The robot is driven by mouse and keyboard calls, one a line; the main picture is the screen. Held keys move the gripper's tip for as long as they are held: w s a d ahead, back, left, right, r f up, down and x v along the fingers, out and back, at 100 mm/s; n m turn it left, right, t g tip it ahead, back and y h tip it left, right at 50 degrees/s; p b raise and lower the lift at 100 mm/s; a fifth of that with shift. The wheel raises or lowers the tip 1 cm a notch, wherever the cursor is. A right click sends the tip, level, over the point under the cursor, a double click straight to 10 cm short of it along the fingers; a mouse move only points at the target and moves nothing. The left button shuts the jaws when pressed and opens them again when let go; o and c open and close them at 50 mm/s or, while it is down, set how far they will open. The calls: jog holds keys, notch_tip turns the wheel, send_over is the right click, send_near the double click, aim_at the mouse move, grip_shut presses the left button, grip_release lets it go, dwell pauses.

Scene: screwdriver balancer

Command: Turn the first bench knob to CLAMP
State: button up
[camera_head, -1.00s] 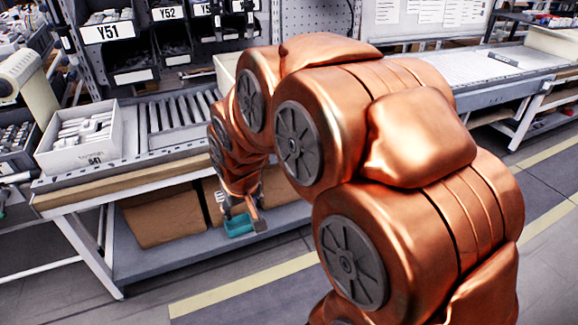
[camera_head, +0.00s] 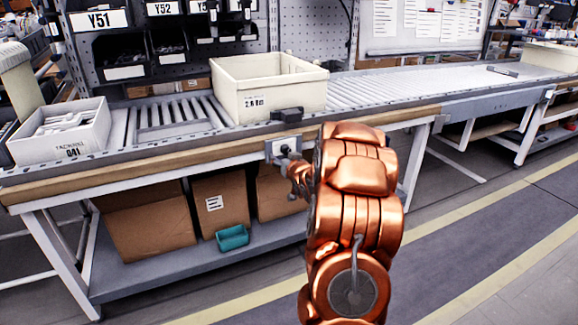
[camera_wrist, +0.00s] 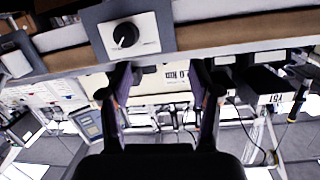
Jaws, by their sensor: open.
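The bench knob (camera_wrist: 125,34) is a round black dial with a pale mark on a white plate with a grey surround. It is at the upper left of the wrist view, and lettering on the plate is too small to read. In the head view its plate (camera_head: 282,146) sits on the bench's front edge, partly covered by my arm. My gripper (camera_wrist: 161,72) is open, with its two dark fingers apart and nothing between them. In the wrist view the knob appears above the left finger, outside the gap. Contact is not visible.
A cream bin (camera_head: 268,88) stands on the roller bench above the knob, with a small black block (camera_head: 287,114) beside its front. A white parts box (camera_head: 62,132) is at left. Cardboard boxes and a teal tray (camera_head: 232,238) rest on the lower shelf.

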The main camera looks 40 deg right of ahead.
jog(key=t+h+b, duration=0.1)
jog(key=t+b, duration=0.1)
send_near(287, 151)
jog(key=shift+m, duration=0.3)
jog(key=shift+b+x, duration=0.65)
jog(key=shift+x, duration=3.65)
jog(key=shift+c, duration=0.4)
